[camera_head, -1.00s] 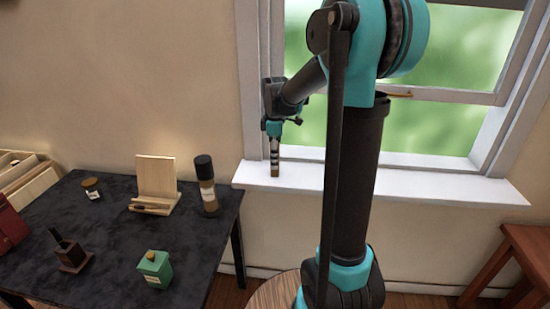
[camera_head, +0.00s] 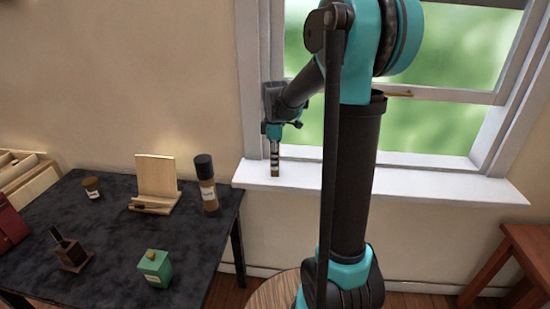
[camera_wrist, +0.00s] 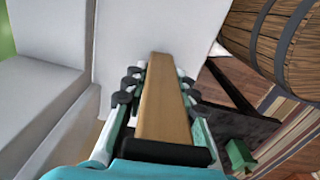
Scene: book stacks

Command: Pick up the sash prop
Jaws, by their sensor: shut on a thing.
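The sash prop (camera_wrist: 165,112) is a plain light-brown wooden stick. In the wrist view it runs lengthwise between the two fingers of my gripper (camera_wrist: 159,84), and the fingers are shut on it. In the head view my gripper (camera_head: 274,139) points down at the left side of the window. The lower end of the sash prop (camera_head: 275,171) shows below the fingers, at the white window sill (camera_head: 420,182). I cannot tell whether that end touches the sill. The fingers hide part of the stick.
The window frame (camera_head: 250,80) stands close beside my gripper. On the left, a dark table (camera_head: 110,225) holds a bottle (camera_head: 206,185), a wooden stand (camera_head: 157,178), a jar (camera_head: 92,188) and a green box (camera_head: 155,268). A reddish wooden stool (camera_head: 525,245) stands at right.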

